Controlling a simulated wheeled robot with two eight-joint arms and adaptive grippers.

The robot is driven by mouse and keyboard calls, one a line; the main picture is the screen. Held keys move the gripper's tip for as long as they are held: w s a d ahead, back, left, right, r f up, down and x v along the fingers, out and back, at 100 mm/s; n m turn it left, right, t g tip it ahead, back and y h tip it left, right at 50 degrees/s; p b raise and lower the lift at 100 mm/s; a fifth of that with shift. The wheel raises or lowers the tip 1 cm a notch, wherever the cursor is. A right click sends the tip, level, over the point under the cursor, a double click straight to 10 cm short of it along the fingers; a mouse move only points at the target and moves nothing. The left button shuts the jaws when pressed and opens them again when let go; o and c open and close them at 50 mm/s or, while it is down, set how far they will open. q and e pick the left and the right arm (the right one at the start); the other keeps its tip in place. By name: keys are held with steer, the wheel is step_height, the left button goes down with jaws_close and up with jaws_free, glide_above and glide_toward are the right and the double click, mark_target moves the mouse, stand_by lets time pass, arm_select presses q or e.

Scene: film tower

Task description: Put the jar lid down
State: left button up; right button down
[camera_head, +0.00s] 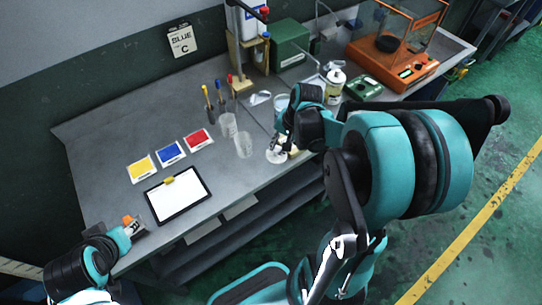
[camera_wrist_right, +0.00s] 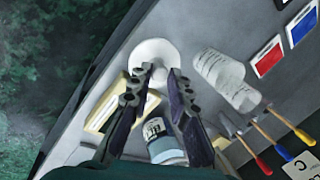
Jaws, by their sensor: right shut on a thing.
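The jar lid looks like a white round disc at the bench's front edge in the head view (camera_head: 275,157); it also shows at the fingertips in the wrist view (camera_wrist_right: 153,50). My right gripper (camera_head: 282,146) is shut on it, fingertips low at the bench (camera_wrist_right: 162,70). I cannot tell whether the lid touches the bench top. A jar with a blue-grey label (camera_wrist_right: 165,143) stands behind the fingers in the wrist view. My left gripper (camera_head: 134,228) is at the bench's front left corner, its fingers too small and dark to read.
A cream block (camera_wrist_right: 106,103) lies beside the right fingers. Two clear beakers (camera_head: 228,125) (camera_head: 244,145) stand left of the lid. A clipboard (camera_head: 178,195) and yellow, blue and red cards (camera_head: 199,140) lie further left. An orange balance (camera_head: 395,65) stands at the back right.

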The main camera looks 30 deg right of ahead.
mark_target(271, 152)
steer(key=w+f, duration=0.1)
steer(key=w+a+f, duration=0.1)
steer(key=shift+w+a+b, duration=0.2)
steer(key=shift+w+b, duration=0.1)
steer(key=shift+f+b, duration=0.85)
steer(key=shift+f, duration=1.1)
steer(key=c, duration=1.4)
jaws_free()
steer(key=shift+f, duration=0.1)
